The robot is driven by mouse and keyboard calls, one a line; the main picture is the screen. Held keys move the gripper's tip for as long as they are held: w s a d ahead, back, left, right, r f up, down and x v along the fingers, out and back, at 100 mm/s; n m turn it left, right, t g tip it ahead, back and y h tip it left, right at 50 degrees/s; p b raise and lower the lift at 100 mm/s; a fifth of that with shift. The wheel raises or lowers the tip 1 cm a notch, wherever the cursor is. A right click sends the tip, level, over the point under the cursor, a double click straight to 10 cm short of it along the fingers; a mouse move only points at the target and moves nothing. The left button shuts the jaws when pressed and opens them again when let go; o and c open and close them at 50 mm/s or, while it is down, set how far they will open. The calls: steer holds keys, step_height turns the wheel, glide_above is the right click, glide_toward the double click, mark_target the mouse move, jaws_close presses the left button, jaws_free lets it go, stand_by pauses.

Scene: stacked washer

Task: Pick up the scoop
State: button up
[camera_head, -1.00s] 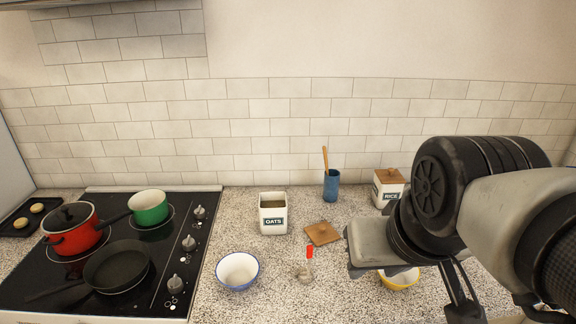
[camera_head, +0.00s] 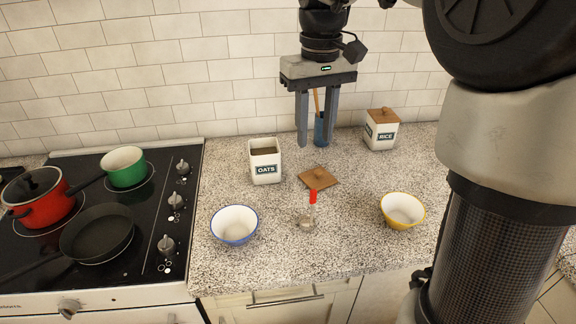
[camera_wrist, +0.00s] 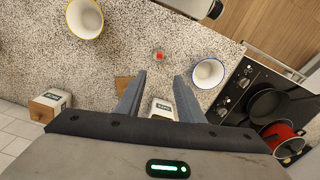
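The scoop (camera_head: 311,199) has a red handle and a pale or metal bowl, and stands on the speckled counter between two bowls. It also shows small, with its red end, in the wrist view (camera_wrist: 158,56). My gripper (camera_head: 315,144) is open and empty, pointing down above the counter. In the head view it hangs behind and above the scoop, in front of the blue utensil holder. In the wrist view my gripper's fingers (camera_wrist: 160,76) are spread apart, with the scoop beyond the tips.
A blue-rimmed bowl (camera_head: 234,226) stands left of the scoop, a yellow-rimmed bowl (camera_head: 402,211) right. Behind are the open oats canister (camera_head: 265,162), a wooden lid (camera_head: 318,179), the blue utensil holder (camera_head: 322,130) and the rice canister (camera_head: 381,130). The stove (camera_head: 150,215) is left.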

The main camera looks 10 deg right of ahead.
mark_target(312, 191)
steer(key=shift+s+d+f+b, duration=0.1)
steer(key=shift+f+b, duration=0.35)
steer(key=shift+f, duration=3.7)
steer(key=shift+s+f+b, duration=0.1)
steer(key=shift+f+b, duration=0.3)
steer(key=shift+f, duration=3.75)
jaws_close()
